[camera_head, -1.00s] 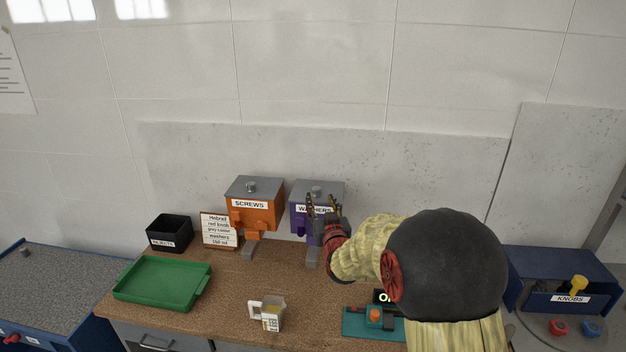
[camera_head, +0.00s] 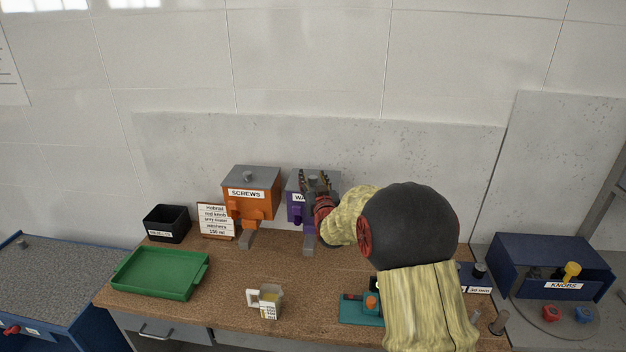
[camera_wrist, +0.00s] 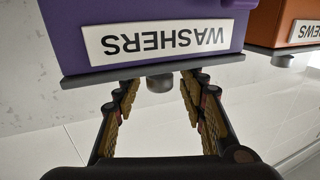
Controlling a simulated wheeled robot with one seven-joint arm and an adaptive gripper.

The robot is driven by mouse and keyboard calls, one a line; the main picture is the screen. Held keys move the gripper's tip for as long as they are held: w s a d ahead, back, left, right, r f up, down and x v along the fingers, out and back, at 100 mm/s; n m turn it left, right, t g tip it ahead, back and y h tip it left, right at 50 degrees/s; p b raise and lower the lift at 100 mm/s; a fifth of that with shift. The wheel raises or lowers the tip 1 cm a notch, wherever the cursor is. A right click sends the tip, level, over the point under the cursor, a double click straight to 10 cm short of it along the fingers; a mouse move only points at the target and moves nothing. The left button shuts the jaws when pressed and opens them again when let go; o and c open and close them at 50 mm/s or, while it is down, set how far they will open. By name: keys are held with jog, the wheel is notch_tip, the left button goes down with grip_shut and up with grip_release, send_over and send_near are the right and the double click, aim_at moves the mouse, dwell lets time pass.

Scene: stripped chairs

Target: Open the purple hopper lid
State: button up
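The purple hopper (camera_head: 297,213) stands at the back of the bench, its WASHERS label partly hidden by my gripper in the head view. Its grey lid (camera_head: 327,178) is closed on top. In the wrist view, which is upside down, the purple hopper (camera_wrist: 150,12) shows its full label, with the lid edge (camera_wrist: 110,75) and the lid knob (camera_wrist: 160,83) below it. My gripper (camera_head: 315,178) is at the lid; in the wrist view my gripper (camera_wrist: 160,90) is open, with one finger on each side of the knob. I cannot tell whether either finger touches it.
The orange SCREWS hopper (camera_head: 250,207) stands just left. A blue KNOBS box (camera_head: 520,257) is at right. The wall is close behind.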

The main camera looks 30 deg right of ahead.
jog(key=shift+c, duration=1.2)
jog(key=c, duration=0.7)
grip_shut()
